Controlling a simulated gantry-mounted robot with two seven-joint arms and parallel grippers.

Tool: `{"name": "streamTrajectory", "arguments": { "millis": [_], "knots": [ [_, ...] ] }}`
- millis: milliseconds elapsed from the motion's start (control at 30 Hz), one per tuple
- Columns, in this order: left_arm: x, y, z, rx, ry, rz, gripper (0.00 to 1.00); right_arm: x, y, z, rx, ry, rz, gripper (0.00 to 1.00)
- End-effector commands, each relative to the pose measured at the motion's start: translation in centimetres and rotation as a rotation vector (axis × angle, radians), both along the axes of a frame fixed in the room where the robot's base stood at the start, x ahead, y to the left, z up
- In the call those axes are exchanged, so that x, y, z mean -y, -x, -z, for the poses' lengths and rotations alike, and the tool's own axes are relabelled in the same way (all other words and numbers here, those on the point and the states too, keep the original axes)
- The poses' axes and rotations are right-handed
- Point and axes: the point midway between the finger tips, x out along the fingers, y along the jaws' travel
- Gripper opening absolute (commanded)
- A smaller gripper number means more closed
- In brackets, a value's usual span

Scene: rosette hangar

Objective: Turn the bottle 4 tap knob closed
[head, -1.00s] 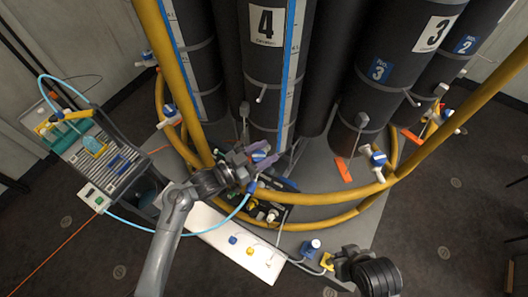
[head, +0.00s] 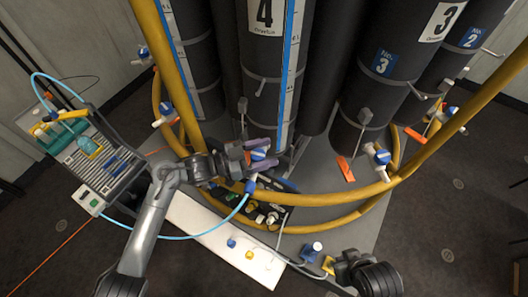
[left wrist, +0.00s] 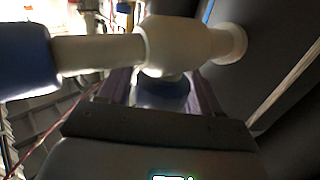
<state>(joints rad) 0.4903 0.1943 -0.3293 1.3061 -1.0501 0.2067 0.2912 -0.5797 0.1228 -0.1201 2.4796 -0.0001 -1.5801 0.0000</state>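Bottle 4 (head: 264,92) is the tall dark cylinder with the 4 label at top centre in the head view. Its tap's blue knob (head: 259,154) shows near the bottle's lower end. My left gripper (head: 261,153) has its purple fingers on either side of the knob. In the left wrist view the dark blue knob (left wrist: 160,95) sits between both fingers and appears to touch them. The white tap body (left wrist: 180,45) crosses above it, with a blue end piece (left wrist: 25,62) on the left.
A yellow ring rail (head: 320,196) curves in front of the bottles, and a yellow post (head: 180,75) stands at left. A blue hose (head: 185,234) runs from the cart (head: 100,165) past my left arm. A white panel (head: 215,240) lies below. Bottle 3 (head: 400,70) stands right.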

Motion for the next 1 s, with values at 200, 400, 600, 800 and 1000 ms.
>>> {"name": "streamTrajectory", "arguments": {
  "millis": [200, 400, 600, 800, 1000],
  "knots": [
    [0.0, 0.0, 0.0, 0.000, 0.000, -0.001, 0.71, -0.1, 0.0, 0.0, 0.000, -0.005, 0.004, 0.00],
    [-0.4, 0.1, 0.0, 0.001, 0.000, -0.002, 0.71, -0.2, 0.0, 0.0, 0.001, -0.007, 0.005, 0.00],
    [-2.6, 0.6, 0.1, 0.002, -0.001, -0.002, 0.71, -0.2, 0.0, 0.0, 0.000, -0.007, 0.004, 0.00],
    [-6.0, 1.5, 0.1, 0.001, -0.003, -0.002, 0.71, -0.1, 0.0, 0.2, 0.000, -0.004, 0.003, 0.00],
    [-8.8, 2.2, 0.1, 0.001, -0.001, -0.002, 0.71, 0.0, 0.0, 0.4, 0.000, 0.002, -0.002, 0.00]
  ]
}}
